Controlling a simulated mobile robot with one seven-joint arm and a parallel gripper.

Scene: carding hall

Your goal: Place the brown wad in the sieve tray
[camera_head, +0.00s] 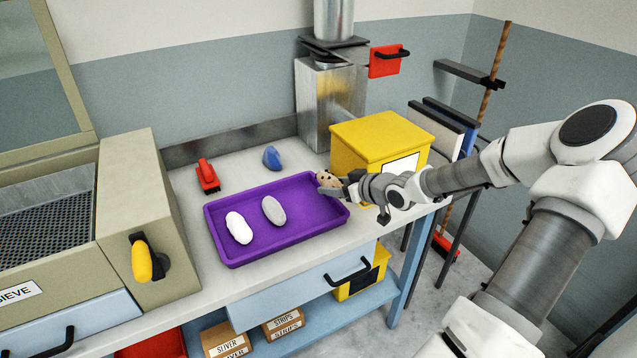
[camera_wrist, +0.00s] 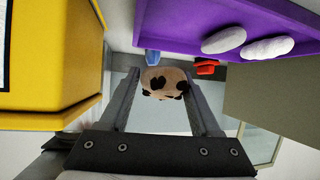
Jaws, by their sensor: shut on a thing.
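A tan-brown wad with dark patches (camera_head: 327,178) is between the fingers of my gripper (camera_head: 338,186). My gripper is shut on it and holds it up near the right end of the purple tray, in front of the yellow box. In the wrist view the wad (camera_wrist: 165,82) sits between both fingertips. The sieve tray (camera_head: 45,222), a dark mesh bed in a beige machine labelled SIEVE, is at the far left, well away from my gripper. Its visible mesh is bare; its left part is cut off by the picture edge.
The purple tray (camera_head: 290,238) holds a white wad (camera_head: 239,228) and a greyish wad (camera_head: 273,210). Behind it are a red brush-like tool (camera_head: 207,177) and a blue object (camera_head: 271,157). A yellow box (camera_head: 375,143) stands close behind my gripper. The sieve machine has a raised lid (camera_head: 42,75) and a yellow handle (camera_head: 141,261).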

